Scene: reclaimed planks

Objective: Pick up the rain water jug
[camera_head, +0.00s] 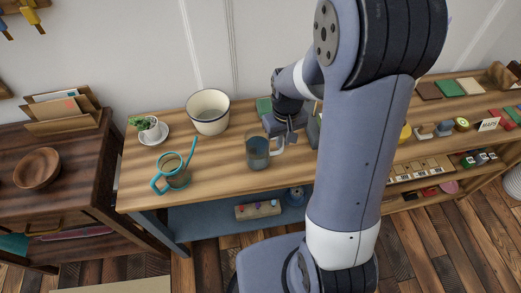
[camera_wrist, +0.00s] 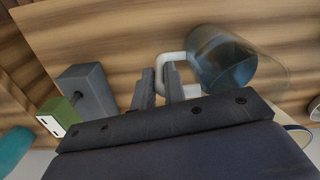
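The rain water jug (camera_head: 257,153) is a clear glass jug holding bluish water. It stands upright on the plank table, right of the teal-handled cup. In the wrist view the jug (camera_wrist: 224,62) is at the upper right, its pale handle (camera_wrist: 172,58) pointing left. My gripper (camera_wrist: 159,80) has one finger on each side of the handle's upright bar, the right finger inside the loop. The gap is narrow and the bar appears to fill it, so the fingers look shut on the handle. In the head view my gripper (camera_head: 284,136) is at the jug's right side.
A green-and-grey object (camera_wrist: 85,92) lies near my gripper. The tabletop between cup and jug is clear.

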